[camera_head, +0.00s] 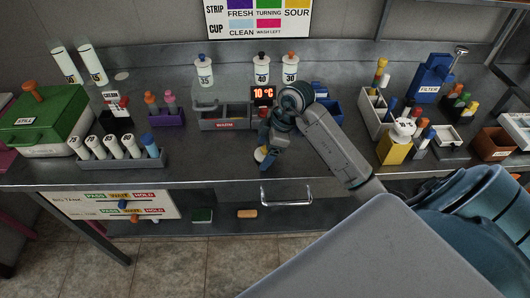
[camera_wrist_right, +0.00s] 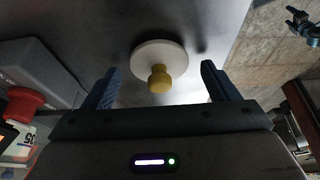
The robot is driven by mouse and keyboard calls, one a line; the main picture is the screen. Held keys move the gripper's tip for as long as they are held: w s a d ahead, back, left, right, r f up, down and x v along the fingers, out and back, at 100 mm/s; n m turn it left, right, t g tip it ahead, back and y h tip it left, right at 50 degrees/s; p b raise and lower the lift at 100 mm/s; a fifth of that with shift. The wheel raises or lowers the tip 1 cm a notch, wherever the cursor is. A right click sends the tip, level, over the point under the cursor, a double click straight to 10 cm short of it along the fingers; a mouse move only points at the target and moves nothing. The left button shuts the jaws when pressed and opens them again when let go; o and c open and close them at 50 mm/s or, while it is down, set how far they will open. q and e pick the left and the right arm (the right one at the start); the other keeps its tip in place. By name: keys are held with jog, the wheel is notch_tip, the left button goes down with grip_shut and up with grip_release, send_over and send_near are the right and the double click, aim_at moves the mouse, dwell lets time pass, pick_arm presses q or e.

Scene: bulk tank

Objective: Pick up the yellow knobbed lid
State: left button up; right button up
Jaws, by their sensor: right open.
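The yellow knobbed lid is a pale round disc with a yellow knob in its middle. In the right wrist view the lid (camera_wrist_right: 145,55) lies on the grey metal counter, knob toward the camera. My right gripper (camera_wrist_right: 160,70) is open, its two blue fingers on either side of the knob and apart from it. In the head view the lid (camera_head: 259,154) shows beside my right gripper (camera_head: 268,158), which partly hides it near the counter's front edge. My left gripper is not in view.
A grey divided bin (camera_head: 209,124) stands behind the lid. A rack of white bottles (camera_head: 115,161) and a green box (camera_head: 48,126) are at the left. A drawer handle (camera_head: 286,197) is below the counter edge. A red knob (camera_wrist_right: 25,103) is left of my fingers in the wrist view.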

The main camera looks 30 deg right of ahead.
jog(key=c, duration=0.9)
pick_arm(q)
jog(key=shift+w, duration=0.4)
pick_arm(e)
jog(key=shift+c, duration=0.7)
